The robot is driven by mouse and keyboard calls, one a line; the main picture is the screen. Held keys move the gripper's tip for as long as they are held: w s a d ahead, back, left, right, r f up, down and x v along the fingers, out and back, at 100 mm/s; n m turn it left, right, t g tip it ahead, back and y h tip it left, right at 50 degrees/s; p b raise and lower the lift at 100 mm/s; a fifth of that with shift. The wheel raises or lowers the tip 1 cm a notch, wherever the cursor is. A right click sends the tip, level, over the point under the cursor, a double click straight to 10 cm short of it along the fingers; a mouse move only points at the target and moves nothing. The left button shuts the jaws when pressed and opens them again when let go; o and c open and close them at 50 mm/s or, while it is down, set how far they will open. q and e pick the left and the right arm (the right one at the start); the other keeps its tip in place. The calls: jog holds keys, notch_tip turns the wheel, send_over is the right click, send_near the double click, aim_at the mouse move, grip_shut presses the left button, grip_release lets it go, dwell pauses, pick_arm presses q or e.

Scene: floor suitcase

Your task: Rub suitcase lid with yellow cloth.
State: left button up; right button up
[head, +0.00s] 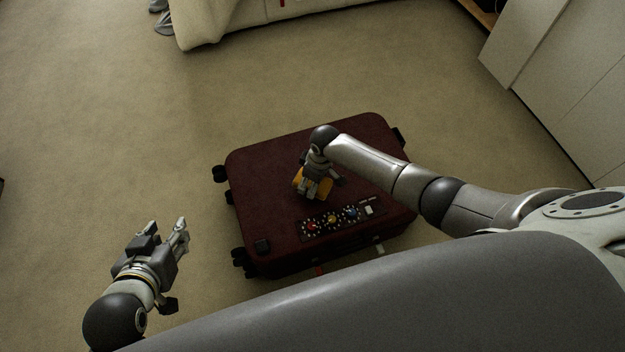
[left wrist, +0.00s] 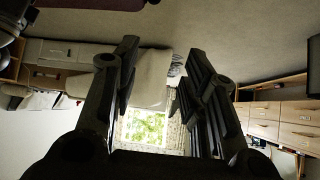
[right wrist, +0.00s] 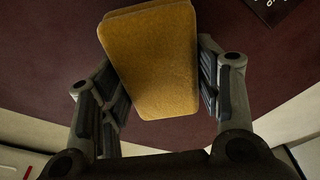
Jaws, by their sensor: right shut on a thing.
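The dark red suitcase (head: 265,165) lies flat on the carpet in the head view, its lid facing up. The yellow cloth (right wrist: 152,60) looks like a thick folded pad in the right wrist view. My right gripper (head: 315,190) is shut on the cloth, over the middle of the lid; I cannot tell whether the cloth touches the lid. Part of the cloth is hidden behind the fingers in the head view. My left gripper (head: 168,232) is open and empty, left of the suitcase over the carpet. Its spread fingers (left wrist: 155,75) show in the left wrist view.
A dark panel with colored knobs (head: 335,219) sits on the lid near its front edge. Wheels (head: 220,173) stick out on the suitcase's left side. A bed or sofa (head: 195,35) stands at the back and a white cabinet (head: 570,85) at the right. Carpet is free at left.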

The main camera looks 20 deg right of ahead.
jog(key=shift+r+p, duration=0.55)
jog(key=shift+p, duration=0.05)
pick_arm(q)
jog(key=shift+s+a+f+g+y+p, duration=0.7)
jog(key=shift+s+a+f+g+p, duration=0.6)
jog(key=shift+s+g, duration=2.55)
pick_arm(e)
jog(key=shift+r, duration=1.2)
jog(key=shift+r+p, duration=0.25)
jog(key=shift+p, duration=0.1)
jog(key=shift+r+p, duration=0.45)
jog(key=shift+p, duration=0.05)
pick_arm(q)
notch_tip(320, 180, down, 9)
jog(key=t+p, duration=0.1)
jog(key=shift+s+a+f, duration=0.15)
jog(key=shift+s+f, duration=0.05)
jog(key=shift+s, duration=0.25)
pick_arm(e)
jog(key=shift+r, duration=0.55)
